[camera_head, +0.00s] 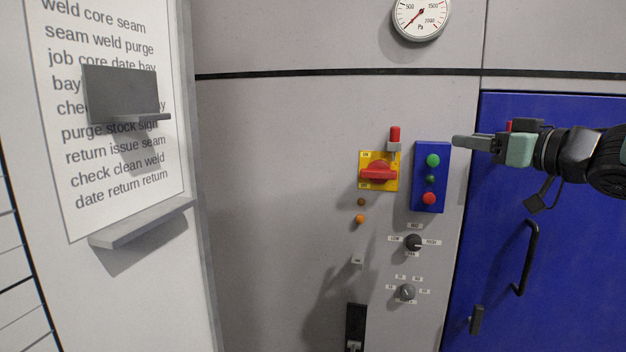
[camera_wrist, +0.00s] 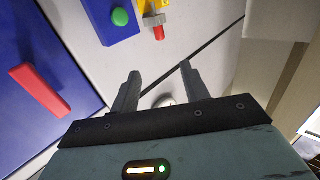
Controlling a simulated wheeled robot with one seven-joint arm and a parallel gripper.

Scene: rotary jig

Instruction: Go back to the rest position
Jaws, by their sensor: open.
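My gripper (camera_head: 462,142) reaches in from the right in the head view, level with the top of the blue button box (camera_head: 446,176) and in front of the panel. In the wrist view my gripper (camera_wrist: 160,85) has its two fingers spread apart with nothing between them. The blue box carries green and red buttons and shows at the top of the wrist view (camera_wrist: 104,14). The yellow plate with a red rotary switch (camera_head: 378,172) is left of the box. A red-capped part (camera_head: 395,136) stands just above that plate.
A blue door (camera_head: 500,290) with a dark handle (camera_head: 528,258) lies at the right, behind my arm. Two selector knobs (camera_head: 413,242) (camera_head: 407,292) sit below the box. A gauge (camera_head: 421,14) is at the top. A text board with a ledge (camera_head: 140,222) stands at the left.

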